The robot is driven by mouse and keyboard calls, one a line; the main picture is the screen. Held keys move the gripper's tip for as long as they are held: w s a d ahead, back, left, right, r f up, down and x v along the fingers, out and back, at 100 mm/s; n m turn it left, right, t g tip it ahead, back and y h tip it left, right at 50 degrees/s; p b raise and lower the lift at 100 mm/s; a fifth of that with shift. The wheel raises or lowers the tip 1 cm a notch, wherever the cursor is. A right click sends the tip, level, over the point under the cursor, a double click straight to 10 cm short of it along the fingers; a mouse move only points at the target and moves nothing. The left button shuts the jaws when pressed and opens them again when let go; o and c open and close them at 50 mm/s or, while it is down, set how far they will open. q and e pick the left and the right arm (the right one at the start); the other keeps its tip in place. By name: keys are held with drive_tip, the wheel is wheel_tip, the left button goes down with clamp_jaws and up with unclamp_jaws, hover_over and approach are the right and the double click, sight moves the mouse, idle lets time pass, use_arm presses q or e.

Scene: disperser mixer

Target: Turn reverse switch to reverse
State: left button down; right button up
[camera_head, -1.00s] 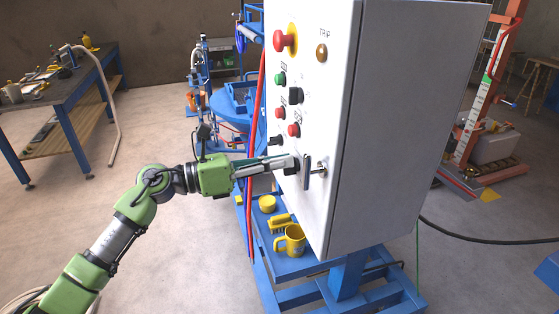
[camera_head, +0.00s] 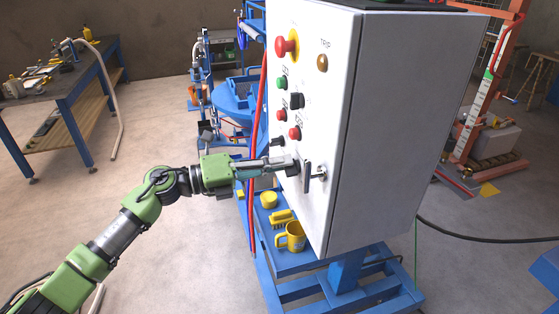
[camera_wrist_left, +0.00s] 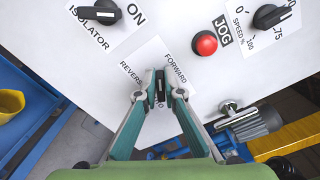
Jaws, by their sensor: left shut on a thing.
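The reverse switch (camera_wrist_left: 160,88) is a small black knob on a white label plate in the left wrist view. The word FORWARD lies above and to its right, REVERSE to its left. The knob stands nearly upright in that view, between the two words; its exact setting is hard to tell. My left gripper (camera_wrist_left: 160,90) is shut on the knob, a finger on each side. In the head view my left gripper (camera_head: 291,167) reaches the front of the white control cabinet (camera_head: 314,217) from the left and hides most of the switch. My right gripper is not in view.
The isolator knob (camera_wrist_left: 97,12), red JOG button (camera_wrist_left: 205,43) and speed knob (camera_wrist_left: 273,15) surround the switch. A door handle (camera_head: 318,174) sticks out close to my fingertips. A yellow mug (camera_head: 291,238) and brush (camera_head: 281,218) stand on the blue shelf below.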

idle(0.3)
use_arm(q)
drive_tip(key=c, duration=2.2)
unclamp_jaws()
drive_tip(key=shift+o, duration=0.2)
drive_tip(key=v, duration=1.2)
